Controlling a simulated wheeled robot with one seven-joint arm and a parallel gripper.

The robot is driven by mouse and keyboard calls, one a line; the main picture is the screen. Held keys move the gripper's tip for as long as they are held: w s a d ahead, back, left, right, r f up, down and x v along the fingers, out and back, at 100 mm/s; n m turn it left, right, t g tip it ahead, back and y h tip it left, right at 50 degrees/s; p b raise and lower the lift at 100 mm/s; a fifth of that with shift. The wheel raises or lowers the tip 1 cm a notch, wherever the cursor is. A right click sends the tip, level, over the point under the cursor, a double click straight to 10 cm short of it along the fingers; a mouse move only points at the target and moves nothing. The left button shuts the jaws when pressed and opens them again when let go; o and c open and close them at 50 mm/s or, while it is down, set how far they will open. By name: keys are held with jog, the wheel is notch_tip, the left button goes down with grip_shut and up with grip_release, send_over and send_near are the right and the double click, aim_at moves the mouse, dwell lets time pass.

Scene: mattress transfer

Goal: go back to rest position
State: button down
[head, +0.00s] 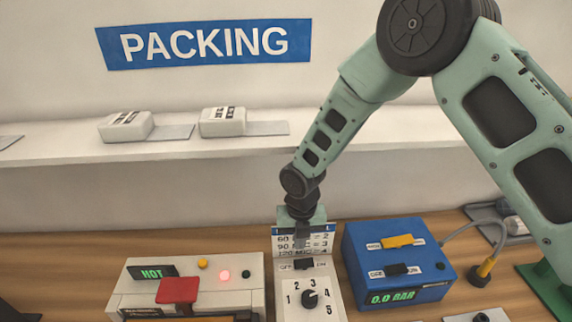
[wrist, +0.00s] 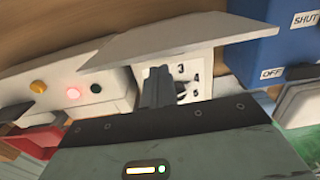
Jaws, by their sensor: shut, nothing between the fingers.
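My gripper (head: 302,240) hangs at the end of my green arm in the head view, in front of a white card with printed numbers (head: 318,243). Below it is a white control box (head: 292,308) with a black dial numbered 1 to 5 (head: 310,298) and a small black switch (head: 304,264). In the wrist view the dark fingers (wrist: 158,88) are together with nothing between them. They cover part of the dial face (wrist: 196,72). I cannot tell whether the fingertips touch the box.
A white box with a red lever (head: 178,290), a lit red lamp and a "HOT" display stands at left. A blue box (head: 398,262) reading 0.0 BAR stands at right, with a hose. Behind, a white shelf (head: 60,158) bears two white packages. Bare wooden table shows at left.

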jog(key=s+d+r+m+b, duration=0.2)
jog(key=s+r+m+b, duration=0.1)
jog(key=s+m, duration=0.5)
jog(key=s+d+r+m+b, duration=0.2)
jog(key=s+r+m+b, duration=0.2)
jog(key=s+m, duration=0.5)
jog(key=s+d+r+m+b, duration=0.2)
jog(key=s+r+m+b, duration=0.2)
jog(key=s+m, duration=0.4)
jog(key=r+m, duration=0.1)
jog(key=m, duration=0.2)
jog(key=shift+s+d+y, duration=0.3)
jog(key=shift+s+d, duration=0.1)
jog(key=c, duration=2.1)
grip_release()
jog(key=shift+c, duration=0.2)
